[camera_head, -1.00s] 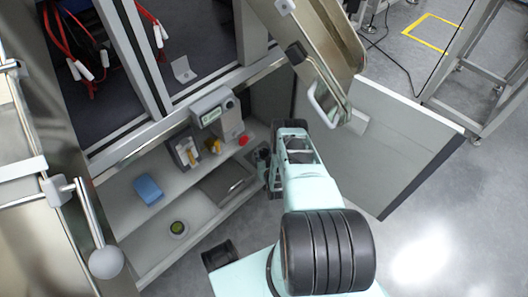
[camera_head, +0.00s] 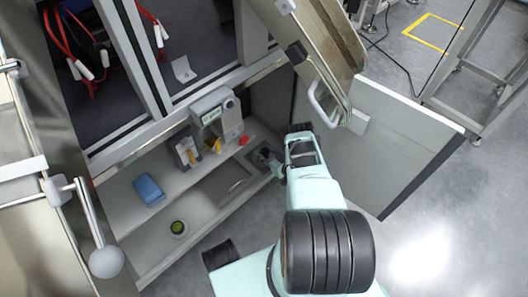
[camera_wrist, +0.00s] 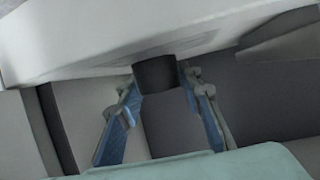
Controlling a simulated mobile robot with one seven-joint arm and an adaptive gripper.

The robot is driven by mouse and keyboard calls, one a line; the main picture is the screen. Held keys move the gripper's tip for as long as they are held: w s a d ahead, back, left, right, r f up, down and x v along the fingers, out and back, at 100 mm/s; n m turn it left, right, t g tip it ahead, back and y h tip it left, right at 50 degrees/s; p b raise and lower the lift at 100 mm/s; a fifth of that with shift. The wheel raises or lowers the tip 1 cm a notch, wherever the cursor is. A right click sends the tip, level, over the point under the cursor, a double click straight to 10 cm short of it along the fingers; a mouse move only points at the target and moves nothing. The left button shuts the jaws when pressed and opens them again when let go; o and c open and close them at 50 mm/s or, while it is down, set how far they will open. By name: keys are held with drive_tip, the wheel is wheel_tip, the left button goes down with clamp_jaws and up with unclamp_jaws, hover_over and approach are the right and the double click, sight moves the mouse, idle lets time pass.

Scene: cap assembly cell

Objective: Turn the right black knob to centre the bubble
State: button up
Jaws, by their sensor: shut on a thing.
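My gripper (camera_wrist: 163,88) is shut on the right black knob (camera_wrist: 156,74) in the wrist view. Its two blue-padded fingers stand on either side of the dark round knob, under a pale grey body. In the head view my gripper (camera_head: 264,157) is low at the right end of the shelf, beside the grey cabinet wall. The knob cannot be made out there. A round level with a green face (camera_head: 178,228) sits near the shelf's front edge. Its bubble is too small to read.
The shelf (camera_head: 150,230) also bears a blue box (camera_head: 148,190), a grey instrument with a display (camera_head: 212,117), a holder with yellow items (camera_head: 187,151) and a red object (camera_head: 244,140). An open door panel (camera_head: 395,150) stands close to the right of my arm.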

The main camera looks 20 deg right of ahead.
sight(264, 151)
drive_tip(key=shift+n+y, duration=0.8)
drive_tip(key=shift+y, duration=0.4)
drive_tip(key=shift+w, duration=0.1)
drive_tip(key=o, duration=1.2)
drive_tip(key=shift+c, duration=0.2)
drive_tip(key=shift+r, duration=0.1)
drive_tip(key=shift+r, duration=4.95)
drive_tip(key=shift+g, duration=0.3)
